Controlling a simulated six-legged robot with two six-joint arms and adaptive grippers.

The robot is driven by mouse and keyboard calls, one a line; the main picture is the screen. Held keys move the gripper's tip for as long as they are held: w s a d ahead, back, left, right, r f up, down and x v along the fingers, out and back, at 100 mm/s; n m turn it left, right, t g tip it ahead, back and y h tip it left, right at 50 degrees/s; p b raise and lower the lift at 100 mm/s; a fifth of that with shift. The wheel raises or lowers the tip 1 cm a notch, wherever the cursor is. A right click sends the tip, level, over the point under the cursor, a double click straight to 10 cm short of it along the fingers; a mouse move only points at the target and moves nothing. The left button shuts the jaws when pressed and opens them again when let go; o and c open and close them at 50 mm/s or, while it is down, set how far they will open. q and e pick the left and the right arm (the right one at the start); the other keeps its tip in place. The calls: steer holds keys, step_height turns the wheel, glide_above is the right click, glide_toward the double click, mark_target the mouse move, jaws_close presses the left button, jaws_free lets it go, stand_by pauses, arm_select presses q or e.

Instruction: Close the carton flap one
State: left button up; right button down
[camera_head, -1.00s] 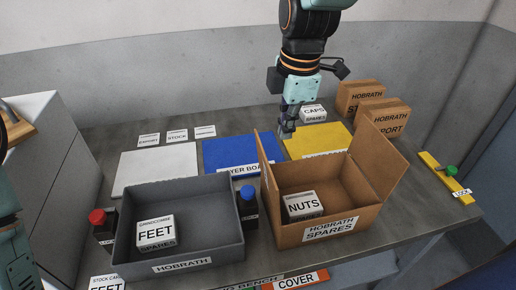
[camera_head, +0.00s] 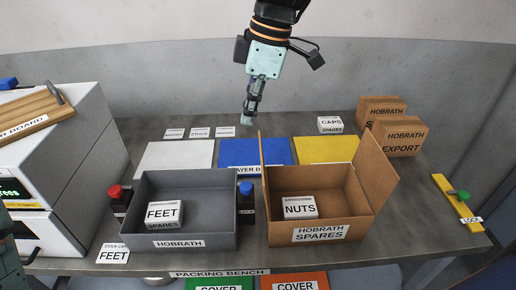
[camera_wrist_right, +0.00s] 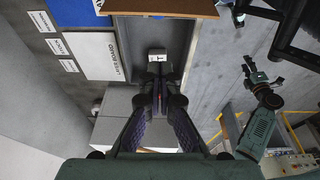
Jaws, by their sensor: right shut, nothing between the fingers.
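The brown HOBRATH SPARES carton (camera_head: 320,234) stands open on the bench with a white NUTS box (camera_head: 299,207) inside. Its left flap (camera_head: 262,162) stands upright, seen almost edge-on. Its right flap (camera_head: 380,160) stands up and leans outward. Which flap is flap one cannot be told. My right gripper (camera_head: 247,116) is shut and empty, high behind and left of the carton, apart from the flaps. In the right wrist view its fingers (camera_wrist_right: 159,78) point toward the grey tray, and a brown flap (camera_wrist_right: 170,7) shows at the top. My left gripper (camera_wrist_right: 249,68) is small there; its jaws are unclear.
The grey HOBRATH tray (camera_head: 178,244) with a FEET box (camera_head: 163,214) stands left of the carton. A blue-capped bottle (camera_head: 246,196) stands between them. White, blue (camera_head: 255,151) and yellow (camera_head: 327,149) boards lie behind. Two closed cartons (camera_head: 395,138) stand at back right.

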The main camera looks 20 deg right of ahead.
step_height(320, 180, down, 10)
steer(key=d, duration=0.1)
steer(key=shift+d+r+p, duration=0.15)
steer(key=shift+r+p, duration=0.1)
steer(key=shift+p, duration=0.15)
stand_by(0.4)
